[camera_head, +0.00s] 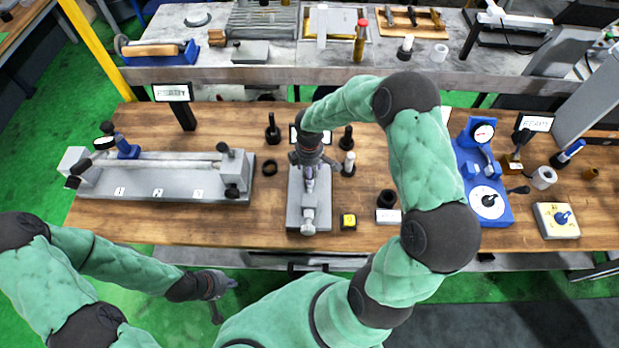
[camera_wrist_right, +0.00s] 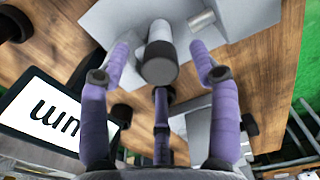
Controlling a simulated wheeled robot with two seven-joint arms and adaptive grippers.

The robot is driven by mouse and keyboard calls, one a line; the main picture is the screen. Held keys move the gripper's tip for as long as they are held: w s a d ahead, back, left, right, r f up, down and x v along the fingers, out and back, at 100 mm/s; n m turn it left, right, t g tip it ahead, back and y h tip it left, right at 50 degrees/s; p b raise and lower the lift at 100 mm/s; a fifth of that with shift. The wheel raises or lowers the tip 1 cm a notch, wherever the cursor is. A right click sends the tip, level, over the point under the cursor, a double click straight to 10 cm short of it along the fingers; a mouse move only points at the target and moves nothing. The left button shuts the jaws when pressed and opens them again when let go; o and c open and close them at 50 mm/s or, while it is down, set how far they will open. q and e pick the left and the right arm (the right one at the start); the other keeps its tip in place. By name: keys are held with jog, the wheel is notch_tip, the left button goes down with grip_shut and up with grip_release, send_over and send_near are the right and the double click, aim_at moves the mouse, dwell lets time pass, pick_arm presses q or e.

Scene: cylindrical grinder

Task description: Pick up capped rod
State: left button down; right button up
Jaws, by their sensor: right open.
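My right gripper (camera_head: 309,178) is above the grey fixture block (camera_head: 294,211) in the middle of the bench and points down. In the right wrist view its purple fingers (camera_wrist_right: 160,72) are spread apart. A pale rod with a dark cap (camera_wrist_right: 160,50) shows between them, cap towards the camera. I see gaps between the side fingers and the rod; whether the third finger touches it I cannot tell. In the head view the gripper hides this rod. My left gripper (camera_head: 215,291) hangs in front of the bench, away from objects; its finger opening is unclear.
A pale, dark-capped cylinder (camera_head: 348,164) and dark posts (camera_head: 273,130) stand near the fixture. A long grey machine (camera_head: 160,178) is left, a blue gauge stand (camera_head: 483,170) right. A yellow-topped block (camera_head: 348,221) is near the front.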

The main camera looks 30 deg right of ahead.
jog(key=shift+f, duration=0.5)
jog(key=shift+r, duration=0.1)
grip_shut()
